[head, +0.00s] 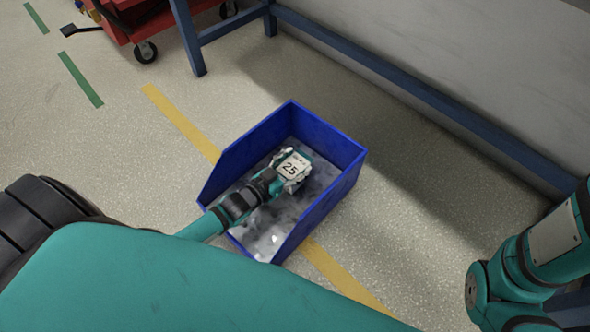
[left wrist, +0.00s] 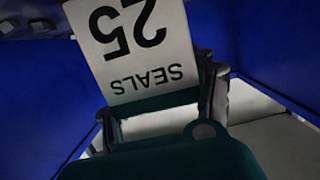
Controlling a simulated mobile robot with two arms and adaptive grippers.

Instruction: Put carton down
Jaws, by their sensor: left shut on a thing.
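The carton (head: 295,164) is small, with a white label reading "25". In the left wrist view the label of the carton (left wrist: 140,45) appears upside down and reads "SEALS 25". My left gripper (head: 290,172) is shut on the carton, inside a blue open-topped bin (head: 340,192). The bin's blue walls (left wrist: 280,45) rise around the gripper in the left wrist view. Whether the carton touches the bin floor cannot be told. My right gripper does not show; only part of my right arm is at the right edge of the head view.
The bin stands on a speckled floor (head: 420,240) across a yellow line (head: 180,120). A blue frame (head: 400,90) runs along a grey panel behind it. A red wheeled cart (head: 150,20) stands at top left. The bin floor around the carton looks free.

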